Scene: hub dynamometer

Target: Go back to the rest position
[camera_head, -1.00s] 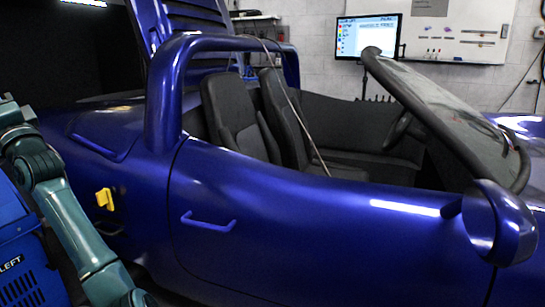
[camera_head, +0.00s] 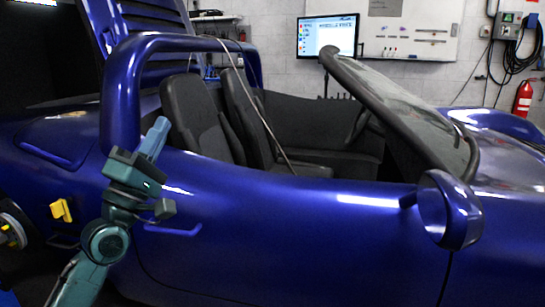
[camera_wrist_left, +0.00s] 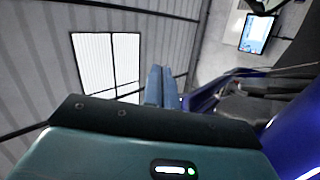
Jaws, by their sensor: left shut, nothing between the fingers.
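My left gripper (camera_head: 160,128) is raised in front of the blue car's side, between the roll bar and the door handle in the picture. Its fingers point up and are shut with nothing between them. In the left wrist view the closed fingers (camera_wrist_left: 160,84) stand together against the ceiling, with the car at the right. My left forearm comes up from the lower left. My right gripper is in neither view.
The blue car (camera_head: 290,225) fills the middle, with its door handle (camera_head: 172,231) and mirror (camera_head: 448,210) sticking out. A yellow part (camera_head: 61,210) is on its side. A round hub unit (camera_head: 12,232) is at the left edge. A fire extinguisher (camera_head: 522,100) hangs far right.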

